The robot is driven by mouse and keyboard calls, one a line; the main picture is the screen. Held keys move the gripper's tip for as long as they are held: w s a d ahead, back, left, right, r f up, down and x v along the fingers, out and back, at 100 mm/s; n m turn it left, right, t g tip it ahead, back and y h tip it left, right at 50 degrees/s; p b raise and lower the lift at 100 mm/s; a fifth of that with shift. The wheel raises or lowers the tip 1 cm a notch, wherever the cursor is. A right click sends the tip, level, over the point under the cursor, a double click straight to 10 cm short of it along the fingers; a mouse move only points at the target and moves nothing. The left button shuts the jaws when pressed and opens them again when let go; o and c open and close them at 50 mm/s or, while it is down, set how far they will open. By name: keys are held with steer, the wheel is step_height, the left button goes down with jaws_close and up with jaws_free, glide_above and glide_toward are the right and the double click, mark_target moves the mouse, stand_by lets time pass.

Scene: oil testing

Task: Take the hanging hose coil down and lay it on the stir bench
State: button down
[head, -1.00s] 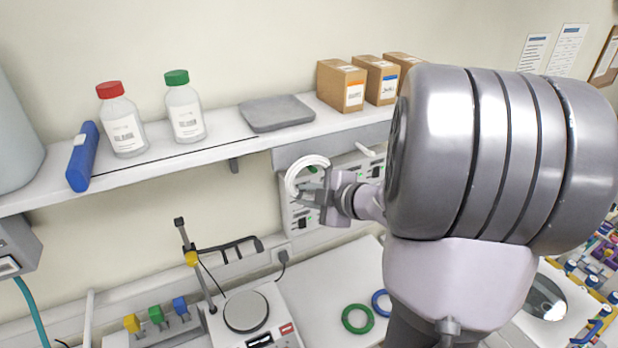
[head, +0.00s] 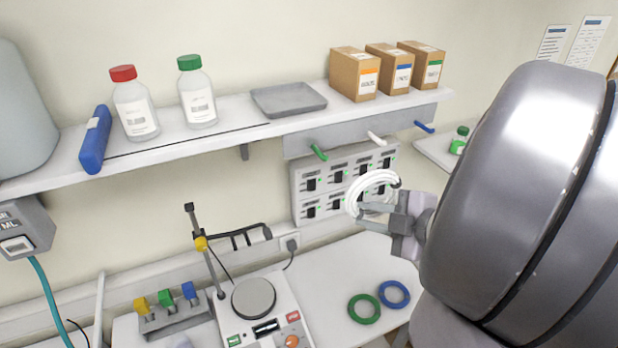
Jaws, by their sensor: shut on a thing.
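The white hose coil (head: 354,193) is in my gripper (head: 378,212) in the head view. My gripper is shut on the coil's lower right part and holds it in the air, in front of the wall switch panel and below the shelf hooks. The coil is apart from the white hook (head: 376,139). The stir bench (head: 335,277) is the white worktop below. A green coil (head: 364,309) and a blue coil (head: 394,294) lie on it at the right. A hotplate stirrer (head: 262,318) stands on it to their left.
The hook rail also has a green hook (head: 319,152) and a blue hook (head: 424,127), both bare. The shelf (head: 230,128) above carries bottles, a grey tray (head: 288,98) and boxes. A stirrer stand (head: 205,250) rises at the left. Bare bench shows behind the two coils.

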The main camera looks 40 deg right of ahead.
steer(key=s, duration=0.3)
steer(key=shift+d+r, duration=0.1)
steer(key=shift+r, duration=0.1)
steer(key=shift+r+p, duration=0.7)
steer(key=shift+p, duration=0.35)
steer(key=p, duration=0.3)
glide_toward(366, 213)
steer(key=s+a+f, duration=0.1)
steer(key=s+f, duration=0.1)
steer(key=shift+a+f, duration=0.35)
steer(key=shift+a, duration=0.05)
steer(key=shift+w, duration=0.1)
